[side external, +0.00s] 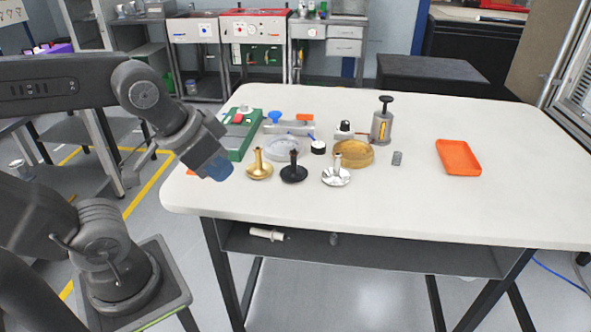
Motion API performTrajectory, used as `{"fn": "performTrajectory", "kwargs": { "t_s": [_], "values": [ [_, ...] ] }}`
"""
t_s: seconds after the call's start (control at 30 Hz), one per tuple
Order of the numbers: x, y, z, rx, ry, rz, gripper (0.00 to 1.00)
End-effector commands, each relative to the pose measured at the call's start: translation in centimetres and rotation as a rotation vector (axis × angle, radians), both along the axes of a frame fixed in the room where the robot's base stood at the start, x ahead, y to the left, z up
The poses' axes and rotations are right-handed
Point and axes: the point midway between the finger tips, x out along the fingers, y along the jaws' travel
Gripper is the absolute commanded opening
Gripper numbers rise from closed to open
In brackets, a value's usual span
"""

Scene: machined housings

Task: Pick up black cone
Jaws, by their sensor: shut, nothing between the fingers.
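The black cone (293,173) stands upright on the white table, with a wide round base and a thin stem. It is between a gold cone (259,170) on its left and a silver cone (336,177) on its right.
Behind the cones are a clear dish (283,149), an amber dish (353,154), a green box (240,137) and a grey canister (381,127). An orange tray (458,158) lies at the right. The table's front right is clear.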

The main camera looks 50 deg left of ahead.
Motion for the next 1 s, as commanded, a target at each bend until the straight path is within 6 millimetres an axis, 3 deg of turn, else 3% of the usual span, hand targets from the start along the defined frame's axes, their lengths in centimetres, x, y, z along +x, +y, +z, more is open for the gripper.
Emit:
{"fn": "performTrajectory", "kwargs": {
  "t_s": [0.33,0.8,1.0],
  "values": [
    [0.02,0.01,0.01,0.0,0.0,0.0,0.01],
    [0.01,0.01,0.0,0.0,0.0,0.0,0.46],
    [0.02,0.01,0.02,0.0,0.0,0.001,0.46]
  ]
}}
